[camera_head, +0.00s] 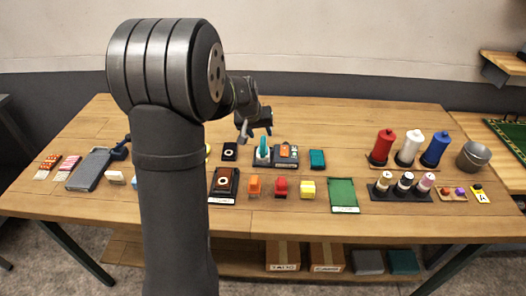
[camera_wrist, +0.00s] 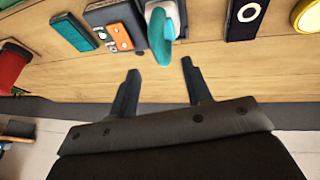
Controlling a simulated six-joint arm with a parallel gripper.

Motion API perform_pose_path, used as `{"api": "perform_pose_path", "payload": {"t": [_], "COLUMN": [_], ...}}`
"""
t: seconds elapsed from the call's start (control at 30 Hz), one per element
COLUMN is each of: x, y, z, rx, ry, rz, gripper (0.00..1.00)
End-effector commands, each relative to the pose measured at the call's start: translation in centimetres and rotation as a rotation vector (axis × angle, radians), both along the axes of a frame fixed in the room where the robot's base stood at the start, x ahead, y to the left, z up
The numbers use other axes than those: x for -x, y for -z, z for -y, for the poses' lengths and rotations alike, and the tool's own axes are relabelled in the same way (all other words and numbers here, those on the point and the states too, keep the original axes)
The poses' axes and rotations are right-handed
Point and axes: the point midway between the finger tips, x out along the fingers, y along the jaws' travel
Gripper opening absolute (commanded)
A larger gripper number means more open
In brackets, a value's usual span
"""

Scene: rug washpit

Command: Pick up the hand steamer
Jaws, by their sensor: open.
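What looks like the hand steamer (camera_head: 263,151), a small teal and white item, stands on the wooden table near the middle. In the wrist view the hand steamer (camera_wrist: 161,28) is at the top centre, its upper edge cut off by the frame. My gripper (camera_head: 256,136) is open above and behind it in the head view. In the wrist view my gripper (camera_wrist: 160,69) has its two dark fingers spread, with bare wood between them. The steamer lies just beyond the fingertips, roughly in line with the gap, and no contact shows.
A dark box with an orange panel (camera_wrist: 117,24) sits close on one side of the steamer; a black ringed box (camera_wrist: 246,17) is on the other, with a gap. A teal block (camera_head: 317,159) and red, white and blue spools (camera_head: 410,148) stand farther right. Bare wood (camera_head: 310,120) lies behind.

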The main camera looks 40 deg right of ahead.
Motion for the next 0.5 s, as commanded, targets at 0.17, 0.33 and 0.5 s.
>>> {"api": "perform_pose_path", "payload": {"t": [0.17,0.33,0.5], "x": [-0.2,-0.2,-0.2], "y": [1.2,2.3,4.8], "z": [0.5,0.7,1.3], "rx": [0.000,-0.003,-0.002], "ry": [0.000,0.000,0.001], "rz": [0.000,-0.001,-0.002], "gripper": [0.45,0.45,0.45]}}
